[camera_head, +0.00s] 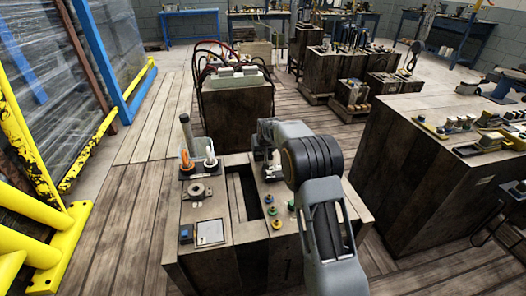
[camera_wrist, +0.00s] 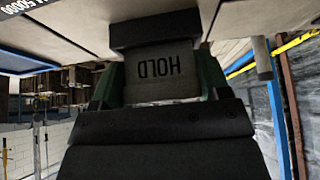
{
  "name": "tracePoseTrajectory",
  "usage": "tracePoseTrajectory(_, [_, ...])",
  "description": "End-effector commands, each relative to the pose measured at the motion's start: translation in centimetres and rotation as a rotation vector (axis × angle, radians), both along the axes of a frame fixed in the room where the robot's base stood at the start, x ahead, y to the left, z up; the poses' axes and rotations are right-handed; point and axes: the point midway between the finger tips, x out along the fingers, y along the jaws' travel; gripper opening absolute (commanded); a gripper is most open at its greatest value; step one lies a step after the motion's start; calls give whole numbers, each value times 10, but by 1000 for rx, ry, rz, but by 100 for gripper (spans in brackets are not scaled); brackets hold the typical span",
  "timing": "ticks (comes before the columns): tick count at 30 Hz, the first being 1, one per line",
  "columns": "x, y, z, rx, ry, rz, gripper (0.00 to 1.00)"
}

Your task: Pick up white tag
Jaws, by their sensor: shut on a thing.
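A tag (camera_wrist: 160,88) marked HOLD, looking grey in shade, fills the middle of the wrist view, with its lettering upside down. My gripper (camera_wrist: 160,72) is shut on it, with green finger sides left and right of the tag. In the head view, my gripper (camera_head: 266,168) is over the back right part of a wooden box (camera_head: 225,262). The tag cannot be made out clearly there, and whether it touches the box is hidden.
The box top carries an orange hook (camera_head: 185,161), a white hook (camera_head: 210,157), a pale square plate (camera_head: 210,232), small coloured knobs (camera_head: 277,224) and a long dark slot (camera_head: 243,196). A larger wooden bench (camera_head: 405,190) stands right. Yellow rails (camera_head: 40,250) stand left, with clear floor between.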

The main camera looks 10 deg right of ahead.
Motion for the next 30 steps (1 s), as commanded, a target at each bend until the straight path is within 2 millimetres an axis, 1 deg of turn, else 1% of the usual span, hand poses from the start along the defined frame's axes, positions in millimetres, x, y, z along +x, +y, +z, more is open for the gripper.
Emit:
tracePoseTrajectory(4, [0, 0, 4, 0, -1, 0, 46])
tracePoseTrajectory(7, [0, 0, 12, 0, -1, 0, 46])
tracePoseTrajectory(10, [0, 0, 25, 0, -2, 0, 46])
tracePoseTrajectory(12, [0, 0, 37, 0, -3, 0, 46])
tracePoseTrajectory(14, [-9, -1, 45, 0, -3, 0, 46])
tracePoseTrajectory(21, [-50, -4, 94, 0, -4, 0, 46])
tracePoseTrajectory(27, [-93, -7, 112, 0, -2, -1, 46])
tracePoseTrajectory(30, [-109, -9, 119, 0, -2, -1, 46])
